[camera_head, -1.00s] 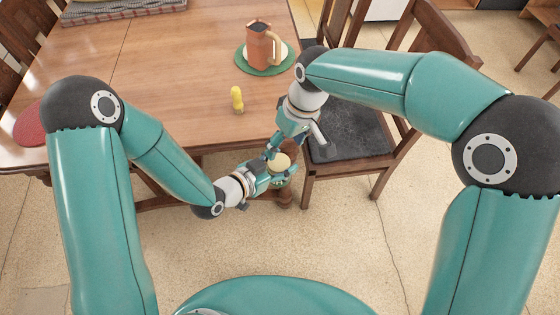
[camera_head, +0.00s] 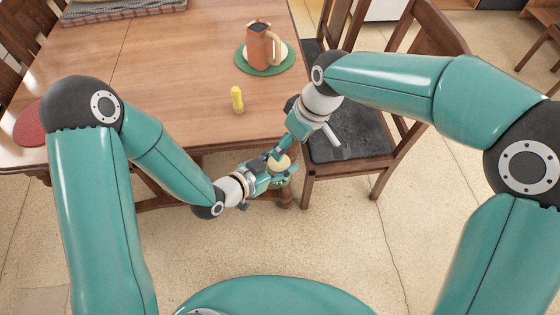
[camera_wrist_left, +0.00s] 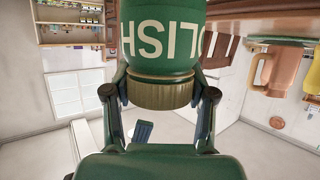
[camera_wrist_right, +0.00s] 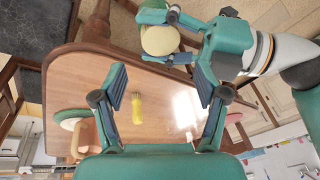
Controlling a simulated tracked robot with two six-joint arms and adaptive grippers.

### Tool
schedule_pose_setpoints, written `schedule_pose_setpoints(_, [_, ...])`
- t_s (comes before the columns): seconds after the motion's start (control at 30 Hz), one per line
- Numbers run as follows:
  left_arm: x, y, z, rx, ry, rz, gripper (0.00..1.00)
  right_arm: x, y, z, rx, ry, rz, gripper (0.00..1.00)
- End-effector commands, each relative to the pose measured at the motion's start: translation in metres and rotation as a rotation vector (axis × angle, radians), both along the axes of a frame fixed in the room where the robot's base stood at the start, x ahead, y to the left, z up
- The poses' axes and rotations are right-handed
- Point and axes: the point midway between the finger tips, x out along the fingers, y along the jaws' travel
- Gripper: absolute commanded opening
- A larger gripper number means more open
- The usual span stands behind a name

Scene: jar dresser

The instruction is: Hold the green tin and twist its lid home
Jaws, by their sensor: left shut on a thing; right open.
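The green tin (camera_wrist_left: 163,38) fills the upper middle of the left wrist view, its white lettering upside down. Its brass-coloured lid (camera_wrist_left: 160,93) sits against the tin's end; how tightly, I cannot tell. In the head view the lid (camera_head: 281,162) is a cream disc facing up, and the tin's body is mostly hidden. My left gripper (camera_head: 276,174) is shut on the tin, off the table's front edge. My right gripper (camera_head: 275,154) is close beside the lid. In the right wrist view its fingers (camera_wrist_right: 160,88) are apart with nothing between them, and the lid (camera_wrist_right: 160,40) lies beyond them.
The wooden table (camera_head: 160,75) stands behind my grippers. A yellow object (camera_head: 237,99) stands near its front edge. An orange jug (camera_head: 260,46) is on a green mat (camera_head: 242,62). A chair with a dark seat (camera_head: 350,140) is at the right. Open floor lies in front.

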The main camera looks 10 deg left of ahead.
Motion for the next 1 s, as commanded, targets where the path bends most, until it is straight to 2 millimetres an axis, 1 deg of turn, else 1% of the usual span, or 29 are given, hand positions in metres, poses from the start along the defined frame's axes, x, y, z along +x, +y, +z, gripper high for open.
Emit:
schedule_pose_setpoints(0.03, [0.000, 0.000, 0.001, -0.001, -0.002, 0.000, 0.00, 0.000, 0.002, -0.011, -0.003, 0.005, 0.001, 0.73])
schedule_pose_setpoints(0.2, [0.000, 0.000, 0.001, -0.001, -0.002, 0.000, 0.00, 0.001, 0.011, -0.041, -0.003, 0.005, 0.001, 0.73])
schedule_pose_setpoints(0.3, [0.000, 0.000, 0.001, -0.001, -0.002, 0.000, 0.00, 0.002, 0.015, -0.056, -0.003, 0.005, 0.000, 0.73])
schedule_pose_setpoints(0.43, [0.000, 0.000, 0.001, 0.000, -0.002, 0.001, 0.00, 0.003, 0.020, -0.071, -0.002, 0.003, -0.001, 0.73])
schedule_pose_setpoints(0.6, [0.000, 0.000, 0.001, -0.001, -0.002, 0.000, 0.00, 0.003, 0.022, -0.080, -0.001, 0.002, 0.000, 0.73])
schedule_pose_setpoints(0.9, [0.000, 0.000, 0.001, 0.000, -0.002, 0.001, 0.00, 0.004, 0.023, -0.080, 0.000, 0.000, -0.001, 0.73])
schedule_pose_setpoints(0.93, [0.000, 0.000, 0.001, 0.000, -0.002, 0.001, 0.00, 0.004, 0.023, -0.080, 0.000, 0.000, -0.001, 0.69])
schedule_pose_setpoints(1.0, [0.000, 0.000, 0.001, 0.000, -0.002, 0.001, 0.00, 0.004, 0.023, -0.080, 0.000, 0.000, -0.001, 0.58])
